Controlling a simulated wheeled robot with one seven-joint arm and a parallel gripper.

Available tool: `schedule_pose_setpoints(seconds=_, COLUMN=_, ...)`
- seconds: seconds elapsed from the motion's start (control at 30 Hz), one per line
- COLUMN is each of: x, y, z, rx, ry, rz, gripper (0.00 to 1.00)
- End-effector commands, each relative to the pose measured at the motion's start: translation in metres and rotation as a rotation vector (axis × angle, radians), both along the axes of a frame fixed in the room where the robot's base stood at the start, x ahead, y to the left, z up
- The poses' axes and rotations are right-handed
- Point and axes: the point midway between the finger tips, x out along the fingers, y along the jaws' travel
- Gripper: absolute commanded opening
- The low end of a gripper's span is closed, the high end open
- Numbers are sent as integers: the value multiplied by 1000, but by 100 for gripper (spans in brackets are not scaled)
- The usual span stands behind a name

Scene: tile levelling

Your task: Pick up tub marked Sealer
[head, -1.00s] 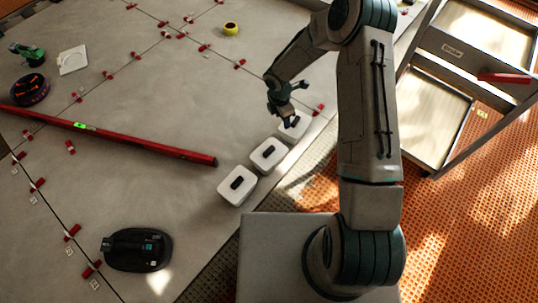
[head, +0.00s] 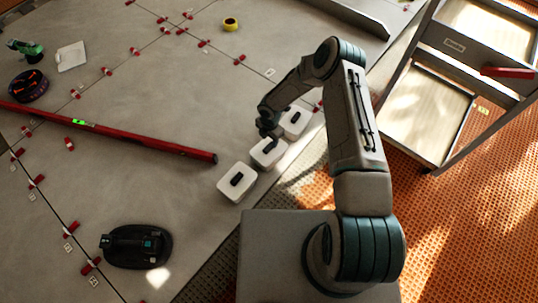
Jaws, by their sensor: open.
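Three white tubs with dark handles on their lids stand in a slanting row at the tile edge: a near tub (head: 230,190), a middle tub (head: 274,160) and a far tub (head: 299,128). No marking is legible on any of them, so I cannot tell which is Sealer. My gripper (head: 267,136) is open, pointing down at the middle tub and hiding part of its lid. I cannot tell whether it touches the handle. The near and far tubs are clear of the fingers.
A long red level (head: 130,137) lies left of the tubs. A black tool (head: 137,246) lies at lower left. Red clips dot the tile joints. A yellow tape roll (head: 230,24) is at the back. A grey shelved cart (head: 437,52) stands at right.

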Motion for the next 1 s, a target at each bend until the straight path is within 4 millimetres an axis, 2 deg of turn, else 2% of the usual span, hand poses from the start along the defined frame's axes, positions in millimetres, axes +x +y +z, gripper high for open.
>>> schedule_pose_setpoints(seconds=0.17, x=-1, y=1, z=-14, rx=0, ry=1, rz=0, gripper=45)
schedule_pose_setpoints(seconds=0.4, x=-3, y=3, z=-50, rx=0, ry=0, rz=-2, gripper=45)
schedule_pose_setpoints(seconds=0.67, x=-2, y=3, z=-53, rx=0, ry=0, rz=-2, gripper=45)
schedule_pose_setpoints(seconds=0.7, x=-2, y=3, z=-53, rx=0, ry=0, rz=-2, gripper=40)
schedule_pose_setpoints(seconds=0.83, x=-2, y=2, z=-52, rx=0, ry=0, rz=-2, gripper=4)
schedule_pose_setpoints(seconds=0.87, x=-3, y=2, z=-52, rx=0, ry=0, rz=-2, gripper=0)
schedule_pose_setpoints(seconds=1.0, x=-2, y=3, z=-51, rx=0, ry=-1, rz=-2, gripper=0)
